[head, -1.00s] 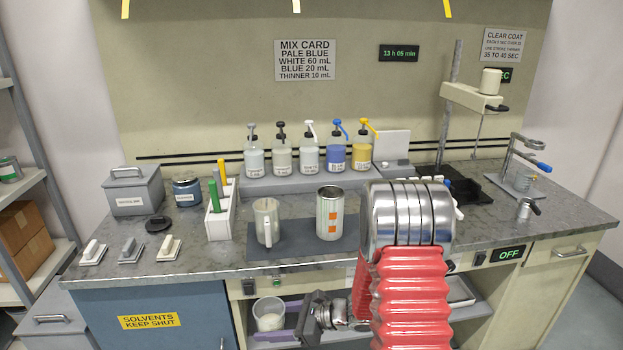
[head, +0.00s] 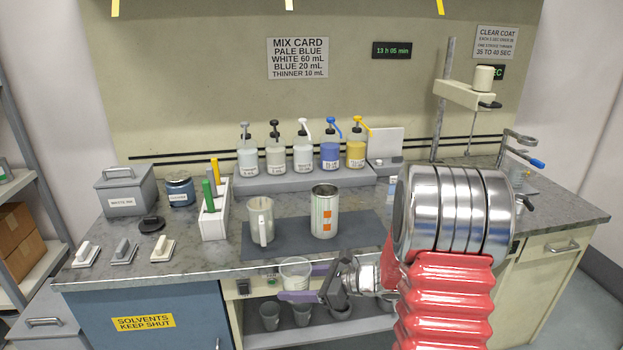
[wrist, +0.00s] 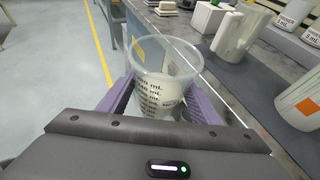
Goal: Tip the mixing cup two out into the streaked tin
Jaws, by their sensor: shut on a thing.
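My gripper (head: 298,284) has purple fingers and is shut on a clear mixing cup (head: 296,272) in front of the bench's open shelf. In the wrist view the cup (wrist: 165,75) sits between the fingers, roughly upright, with black mL marks and whitish contents low inside. Its number cannot be read. A pale metal tin (head: 324,222) with orange squares stands upright on the dark mat, above and to the right of the cup in the head view. It shows partly in the wrist view (wrist: 303,98).
A white handled jug (head: 260,220) stands left of the tin on the dark mat (head: 285,246). Pump bottles (head: 302,158) line the riser behind. Several grey cups (head: 302,315) stand on the shelf below. The bench's front edge lies beside the held cup.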

